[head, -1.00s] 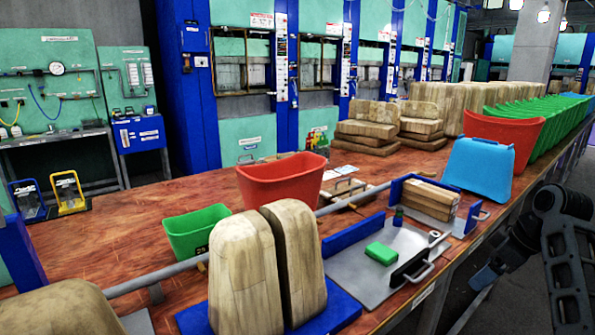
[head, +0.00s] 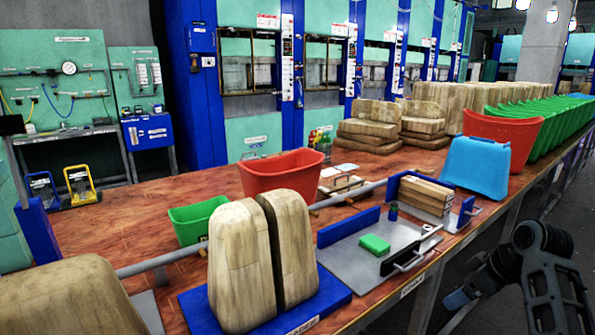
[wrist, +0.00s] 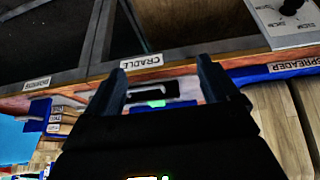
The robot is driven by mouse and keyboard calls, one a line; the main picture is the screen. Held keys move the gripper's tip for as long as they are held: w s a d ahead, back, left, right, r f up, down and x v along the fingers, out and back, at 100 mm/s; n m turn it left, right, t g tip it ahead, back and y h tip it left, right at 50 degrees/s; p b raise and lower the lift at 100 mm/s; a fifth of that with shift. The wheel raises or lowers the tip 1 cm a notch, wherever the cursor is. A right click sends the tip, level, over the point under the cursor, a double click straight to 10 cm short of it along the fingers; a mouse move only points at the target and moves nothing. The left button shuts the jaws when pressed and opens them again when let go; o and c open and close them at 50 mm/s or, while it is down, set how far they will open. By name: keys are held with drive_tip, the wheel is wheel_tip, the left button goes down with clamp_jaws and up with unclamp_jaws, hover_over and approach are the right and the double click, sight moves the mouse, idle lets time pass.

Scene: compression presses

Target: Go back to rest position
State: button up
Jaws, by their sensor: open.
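My gripper (wrist: 160,86) is open in the wrist view, its two dark fingers apart with nothing held between them. It points toward the table's front edge near a label reading CRADLE (wrist: 141,63). In the head view my arm is at the lower right, off the table's front edge, and its gripper end (head: 460,300) is partly cut off by dark surroundings. The cradle tray (head: 350,272) holds a green block (head: 374,244) and a black handled bar (head: 404,258).
A wooden table (head: 120,225) carries a red bin (head: 281,175), a green bin (head: 195,220), a blue bin (head: 477,167) and two upright wooden blocks (head: 240,265) on a blue base. Several green bins stand at the right. Floor beside the table's front edge looks free.

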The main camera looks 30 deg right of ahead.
drive_tip(key=a+f+m+t, duration=0.1)
drive_tip(key=a+f, duration=0.2)
drive_tip(key=a, duration=0.4)
drive_tip(key=a+f+t+h, duration=0.1)
drive_tip(key=a+f, duration=0.3)
drive_tip(key=a, duration=0.3)
drive_tip(key=a+f+m+t, duration=0.1)
drive_tip(key=a+f, duration=0.2)
drive_tip(key=a, duration=0.4)
drive_tip(key=s+a+t, duration=0.1)
drive_tip(key=s+a, duration=0.4)
drive_tip(key=a, duration=0.3)
drive_tip(key=s+a+r+t+h, duration=0.1)
drive_tip(key=s+a+r, duration=0.15)
drive_tip(key=s, duration=0.25)
drive_tip(key=s+a+r+t, duration=0.1)
drive_tip(key=s+a, duration=0.3)
drive_tip(key=s, duration=0.1)
drive_tip(key=s+a+r+n+t+y, duration=0.1)
drive_tip(key=s+a+r+t+y, duration=0.1)
drive_tip(key=s+r, duration=0.9)
wheel_tip(320, 180, up, 2)
drive_tip(key=shift+s+a+n+t, duration=0.2)
drive_tip(key=shift+n+t, duration=0.1)
drive_tip(key=shift+t, duration=0.4)
drive_tip(key=shift+w, duration=0.1)
